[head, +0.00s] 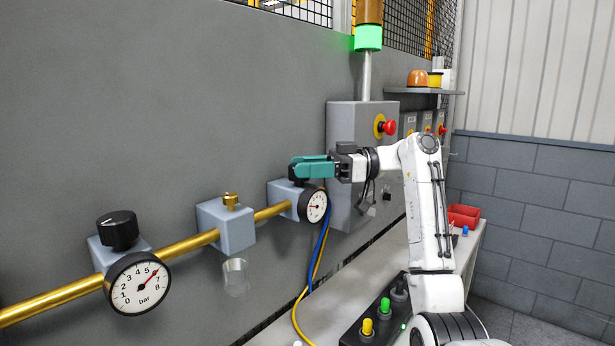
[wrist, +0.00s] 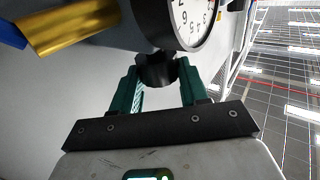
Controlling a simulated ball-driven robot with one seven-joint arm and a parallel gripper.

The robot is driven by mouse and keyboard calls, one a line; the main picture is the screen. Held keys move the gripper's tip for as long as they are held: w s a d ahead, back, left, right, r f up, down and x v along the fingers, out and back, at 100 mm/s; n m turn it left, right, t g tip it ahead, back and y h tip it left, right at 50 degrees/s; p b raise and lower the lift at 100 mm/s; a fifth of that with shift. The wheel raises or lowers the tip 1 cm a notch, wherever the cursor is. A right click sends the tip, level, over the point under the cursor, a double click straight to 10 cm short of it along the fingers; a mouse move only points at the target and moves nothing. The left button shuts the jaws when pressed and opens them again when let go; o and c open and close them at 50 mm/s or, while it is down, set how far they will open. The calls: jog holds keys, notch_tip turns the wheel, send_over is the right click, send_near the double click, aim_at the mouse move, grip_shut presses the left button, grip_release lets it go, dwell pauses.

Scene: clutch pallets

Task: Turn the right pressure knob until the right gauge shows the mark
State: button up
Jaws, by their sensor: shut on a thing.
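My gripper (head: 305,168) reaches left from my arm to the right regulator block (head: 283,196) on the grey panel. In the wrist view, its green fingers (wrist: 158,75) are shut on the dark right pressure knob (wrist: 155,66), one finger on each side.
A valve block (head: 226,226) and clear bowl (head: 235,277) lie between. A control box (head: 345,120) stands behind my gripper. Cables (head: 317,262) hang below.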

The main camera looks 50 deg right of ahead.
jog(key=shift+w+d+n+g+y, duration=0.15)
jog(key=shift+n+g+y, duration=0.55)
jog(key=shift+g, duration=0.4)
jog(key=shift+w+a+n+g+y, duration=0.1)
jog(key=shift+n+g+y, duration=0.4)
jog(key=shift+n+g, duration=0.5)
jog(key=shift+f+g, duration=0.1)
jog(key=shift+g, duration=0.5)
jog(key=o, duration=1.1)
jog(key=shift+c, duration=0.2)
jog(key=shift+r, duration=0.65)
jog(key=s+a+r+b, duration=0.4)
jog(key=s+r, duration=0.7)
jog(key=s, duration=0.2)
jog(key=shift+s+r, duration=0.15)
jog(key=shift+r, duration=0.25)
jog(key=shift+c, duration=0.2)
